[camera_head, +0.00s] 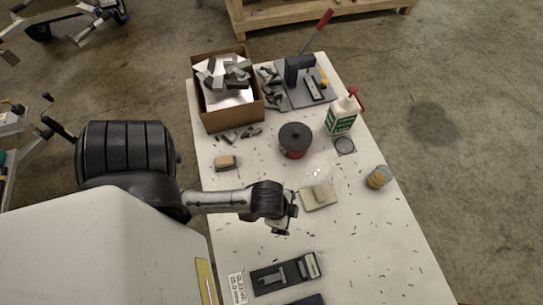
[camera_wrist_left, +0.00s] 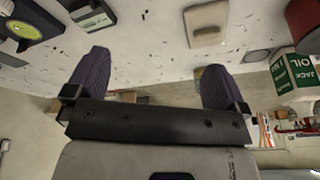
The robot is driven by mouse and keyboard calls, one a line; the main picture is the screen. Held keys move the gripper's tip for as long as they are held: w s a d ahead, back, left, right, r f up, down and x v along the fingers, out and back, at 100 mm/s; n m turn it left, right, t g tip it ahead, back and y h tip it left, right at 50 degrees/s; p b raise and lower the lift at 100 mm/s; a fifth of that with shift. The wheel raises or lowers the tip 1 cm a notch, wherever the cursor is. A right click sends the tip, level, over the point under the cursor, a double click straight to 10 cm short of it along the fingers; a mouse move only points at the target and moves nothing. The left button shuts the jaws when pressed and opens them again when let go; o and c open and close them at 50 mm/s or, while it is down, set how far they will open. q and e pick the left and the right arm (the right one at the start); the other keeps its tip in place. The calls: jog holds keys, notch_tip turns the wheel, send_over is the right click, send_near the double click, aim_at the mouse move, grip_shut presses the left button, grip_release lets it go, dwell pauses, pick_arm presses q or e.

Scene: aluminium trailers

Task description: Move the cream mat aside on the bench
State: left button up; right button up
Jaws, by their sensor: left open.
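The cream mat (camera_head: 322,202) lies flat on the white bench (camera_head: 350,245), near its middle. The mat also shows at the top of the left wrist view (camera_wrist_left: 190,18). My left gripper (camera_head: 288,212) is just left of the mat in the head view, apart from it. In the left wrist view its two purple-grey fingers stand wide apart with nothing between them. My right gripper is not in view.
A red pot with a dark lid (camera_head: 295,141), a green-and-white oil can (camera_head: 342,116) and a jar (camera_head: 379,177) stand around the mat. A cardboard box of metal parts (camera_head: 225,118) is farther back. A black fixture (camera_head: 285,274) lies nearer. Bench right of the fixture holds only scattered chips.

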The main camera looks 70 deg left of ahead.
pick_arm(q)
jog(key=s+a+n, duration=0.1)
jog(key=s+n, duration=0.1)
jog(key=s+a+r+n, duration=0.1)
jog(key=shift+s+a+r+n+y, duration=0.1)
jog(key=shift+s+r+n+y, duration=0.05)
jog(key=shift+s+n+y, duration=0.25)
